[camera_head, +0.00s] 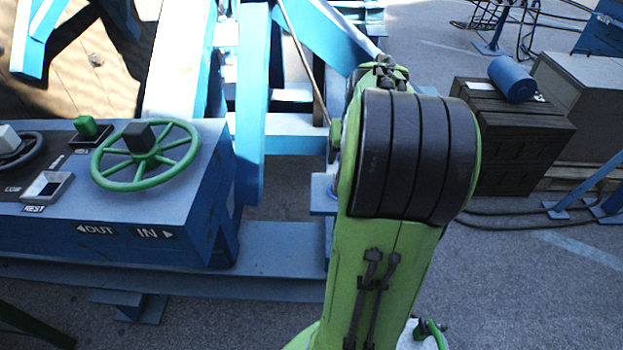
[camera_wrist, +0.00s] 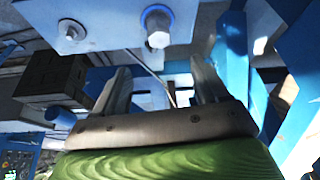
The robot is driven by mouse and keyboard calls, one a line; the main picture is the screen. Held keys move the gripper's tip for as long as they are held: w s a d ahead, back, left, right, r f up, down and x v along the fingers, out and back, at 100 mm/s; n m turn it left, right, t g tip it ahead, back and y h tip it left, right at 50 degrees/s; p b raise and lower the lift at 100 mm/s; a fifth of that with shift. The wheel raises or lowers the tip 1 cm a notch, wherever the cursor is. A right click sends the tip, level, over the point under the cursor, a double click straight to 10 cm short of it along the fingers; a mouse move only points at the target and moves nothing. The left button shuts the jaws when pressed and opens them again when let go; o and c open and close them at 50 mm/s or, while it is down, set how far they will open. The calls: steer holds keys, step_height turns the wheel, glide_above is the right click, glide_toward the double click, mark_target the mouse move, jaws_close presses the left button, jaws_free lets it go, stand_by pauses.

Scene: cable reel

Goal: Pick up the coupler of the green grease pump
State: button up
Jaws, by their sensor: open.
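My gripper (camera_wrist: 160,66) is open in the wrist view, with two grey fingers apart and nothing held between them. A thin brown rod or line crosses behind the gap. No part is clearly recognisable as the coupler of the green grease pump. A small green fitting (camera_head: 431,333) on a pale surface shows at the bottom edge of the head view, partly hidden by my green arm; I cannot tell if it belongs to the pump. In the head view my arm hides the gripper.
A blue console with a green handwheel (camera_head: 144,157), a green block (camera_head: 86,126) and an empty REST socket (camera_head: 47,187) stands left. Blue frame beams (camera_head: 249,100) rise beside my arm. A dark crate (camera_head: 520,140) bears a blue cylinder (camera_head: 512,79). A bolted blue plate (camera_wrist: 100,22) is near the fingers.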

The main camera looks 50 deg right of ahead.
steer(key=b+x, duration=0.2)
steer(key=x, duration=0.5)
steer(key=b+x, duration=0.2)
steer(key=x, duration=0.6)
steer(key=shift+w+d+f+b, duration=0.1)
steer(key=shift+d+f+b, duration=0.15)
steer(key=shift+d+b, duration=0.1)
steer(key=shift+a+r, duration=0.1)
steer(key=shift+c, duration=0.3)
steer(key=c, duration=1.2)
